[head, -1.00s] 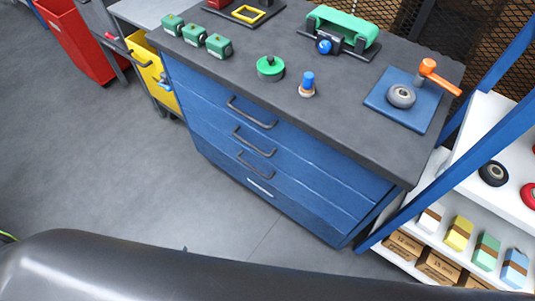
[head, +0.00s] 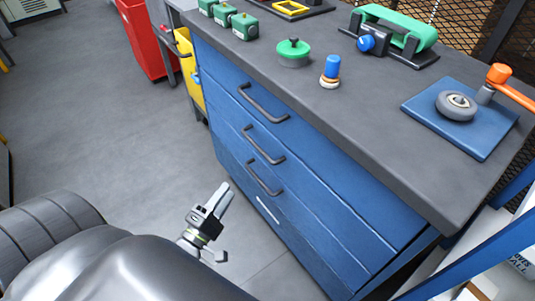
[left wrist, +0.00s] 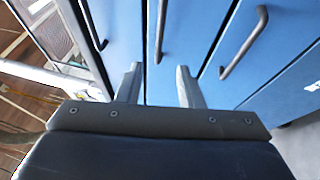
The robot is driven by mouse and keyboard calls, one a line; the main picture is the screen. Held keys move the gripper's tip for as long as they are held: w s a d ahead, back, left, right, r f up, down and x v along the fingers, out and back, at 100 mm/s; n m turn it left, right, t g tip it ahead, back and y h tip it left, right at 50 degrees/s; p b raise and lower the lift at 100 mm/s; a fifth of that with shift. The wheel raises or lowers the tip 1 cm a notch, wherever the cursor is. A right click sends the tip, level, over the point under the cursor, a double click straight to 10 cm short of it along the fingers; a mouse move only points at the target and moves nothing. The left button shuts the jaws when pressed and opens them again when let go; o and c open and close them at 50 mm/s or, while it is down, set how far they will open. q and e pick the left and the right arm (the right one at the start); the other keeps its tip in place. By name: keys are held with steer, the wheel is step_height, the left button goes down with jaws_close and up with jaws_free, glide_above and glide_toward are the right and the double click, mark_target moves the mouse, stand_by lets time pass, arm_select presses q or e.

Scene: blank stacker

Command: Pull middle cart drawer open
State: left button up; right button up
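The blue cart has three drawers with dark bar handles, all flush with the front. The middle drawer handle (head: 264,147) sits between the top drawer handle (head: 262,104) and the lower drawer handle (head: 263,180). My left gripper (head: 225,225) is open and empty, in front of the cart and lower in the picture than the handles. In the left wrist view my two fingers (left wrist: 160,84) are spread apart. A handle (left wrist: 160,30) lies beyond and between them, apart from both; it appears to be the middle one. My right gripper is not in view.
The cart's dark top (head: 370,130) holds a green-lidded pot (head: 293,55), a blue-topped piece (head: 331,70) and a blue plate (head: 440,130) with a wheel. A yellow bin (head: 188,75) and a red bin (head: 145,45) stand at the back left. The grey floor left of the cart is clear.

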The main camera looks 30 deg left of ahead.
mark_target(258, 146)
arm_select(q)
steer(key=w+r, duration=0.1)
steer(key=w, duration=0.4)
steer(key=w+r, duration=0.1)
steer(key=w, duration=0.5)
steer(key=w+r, duration=0.1)
steer(key=w, duration=0.4)
steer(key=shift+w+a, duration=0.1)
steer(key=shift+w, duration=0.3)
jaws_close()
